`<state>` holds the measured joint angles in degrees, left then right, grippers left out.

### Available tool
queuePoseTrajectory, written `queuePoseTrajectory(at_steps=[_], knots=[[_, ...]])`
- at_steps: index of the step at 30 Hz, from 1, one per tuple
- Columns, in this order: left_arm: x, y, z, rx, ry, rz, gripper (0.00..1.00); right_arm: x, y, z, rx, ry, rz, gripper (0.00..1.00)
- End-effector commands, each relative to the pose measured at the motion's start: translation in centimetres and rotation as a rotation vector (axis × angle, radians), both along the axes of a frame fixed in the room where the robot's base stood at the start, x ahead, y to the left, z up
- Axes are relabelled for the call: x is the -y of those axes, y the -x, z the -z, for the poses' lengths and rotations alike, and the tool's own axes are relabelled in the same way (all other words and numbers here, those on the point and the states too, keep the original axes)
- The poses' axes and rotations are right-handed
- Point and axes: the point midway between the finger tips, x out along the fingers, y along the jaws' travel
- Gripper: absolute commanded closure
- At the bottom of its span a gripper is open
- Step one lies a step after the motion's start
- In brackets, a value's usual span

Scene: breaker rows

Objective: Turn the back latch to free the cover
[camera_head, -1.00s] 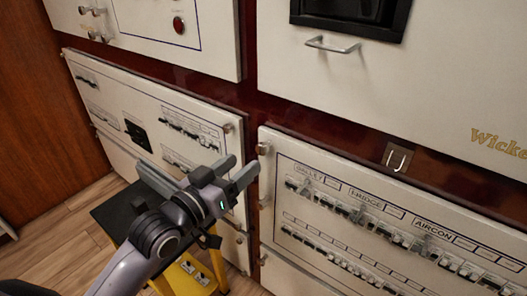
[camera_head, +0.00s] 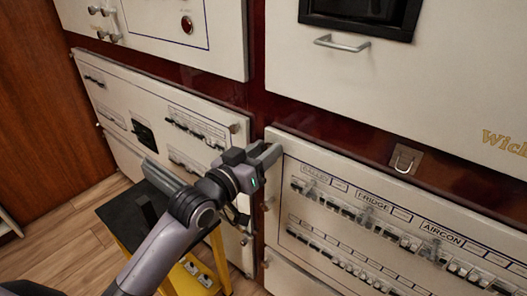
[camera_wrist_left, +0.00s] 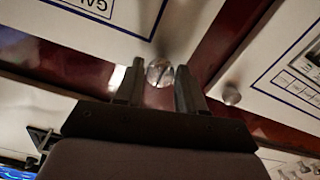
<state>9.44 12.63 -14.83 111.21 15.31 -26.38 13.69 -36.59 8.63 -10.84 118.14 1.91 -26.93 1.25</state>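A round metallic knob-like latch (camera_wrist_left: 159,72) sits at the corner of the cream breaker panel marked GALLEY, FRIDGE and AIRCON (camera_head: 400,222). My left gripper (camera_head: 267,153) is at that panel's upper left corner in the head view and hides this latch there. In the wrist view the left gripper (camera_wrist_left: 158,82) is open, with one finger on each side of the latch. A thin gap seems to show on each side; contact cannot be told for sure. The panel lies flat against its frame. My right gripper is not in view.
Another knob (camera_head: 234,128) is on the left breaker panel (camera_head: 150,90), across a dark red strip. A black-topped yellow stool (camera_head: 118,222) stands below. A metal clasp (camera_head: 405,160) sits above the panel.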

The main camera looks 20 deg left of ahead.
Motion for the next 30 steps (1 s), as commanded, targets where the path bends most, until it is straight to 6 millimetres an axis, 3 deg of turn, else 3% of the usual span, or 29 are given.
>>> queuePoseTrajectory(at_steps=[1, 3, 16, 30], knots=[[0.0, 0.0, 0.0, 0.0, 0.0, 0.0, 0.79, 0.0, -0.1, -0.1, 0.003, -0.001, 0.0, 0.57], [0.0, 0.0, 0.0, 0.0, 0.0, 0.0, 1.0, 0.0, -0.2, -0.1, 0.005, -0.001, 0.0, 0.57], [0.0, 0.0, -0.2, 0.023, -0.071, 0.001, 0.99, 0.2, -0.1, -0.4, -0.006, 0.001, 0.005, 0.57], [0.1, 0.0, -0.3, 0.154, -0.436, 0.001, 0.99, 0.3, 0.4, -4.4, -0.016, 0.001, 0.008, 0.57]])
